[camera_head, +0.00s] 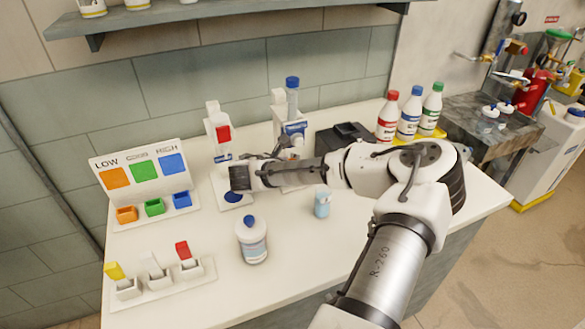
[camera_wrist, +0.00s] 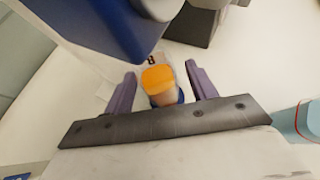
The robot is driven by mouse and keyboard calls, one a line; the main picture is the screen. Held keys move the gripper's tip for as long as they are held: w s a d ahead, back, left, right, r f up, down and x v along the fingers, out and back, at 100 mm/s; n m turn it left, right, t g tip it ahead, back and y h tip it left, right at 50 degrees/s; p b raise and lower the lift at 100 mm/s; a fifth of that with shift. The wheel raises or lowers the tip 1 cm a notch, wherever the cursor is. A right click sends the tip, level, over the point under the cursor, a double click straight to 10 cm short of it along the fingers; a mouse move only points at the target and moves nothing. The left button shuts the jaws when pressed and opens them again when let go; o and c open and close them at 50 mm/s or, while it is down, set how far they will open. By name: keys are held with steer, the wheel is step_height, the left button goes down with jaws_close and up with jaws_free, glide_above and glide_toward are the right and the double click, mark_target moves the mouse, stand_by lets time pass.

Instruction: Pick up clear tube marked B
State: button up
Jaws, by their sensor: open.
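A tube with an orange cap (camera_wrist: 158,78) stands between the two purple-grey fingers of my gripper (camera_wrist: 160,70) in the wrist view. Its body below the cap looks clear with pale contents, and its foot meets a blue round pad (camera_wrist: 181,96). A label with a dark letter that looks like B (camera_wrist: 151,58) lies just beyond the cap. The fingers are apart, with a visible gap on each side of the tube. In the head view my gripper (camera_head: 240,178) is over a white stand's base with a blue pad (camera_head: 233,197); the tube is hidden there.
A blue and white body (camera_wrist: 95,22) is close to the left finger. A light blue cup (camera_head: 322,203) and white bottle (camera_head: 252,240) stand nearby. Coloured bins (camera_head: 155,207), a switch row (camera_head: 160,283) and another stand with a blue-capped tube (camera_head: 292,98) share the counter.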

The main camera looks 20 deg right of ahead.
steer(key=c, duration=1.2)
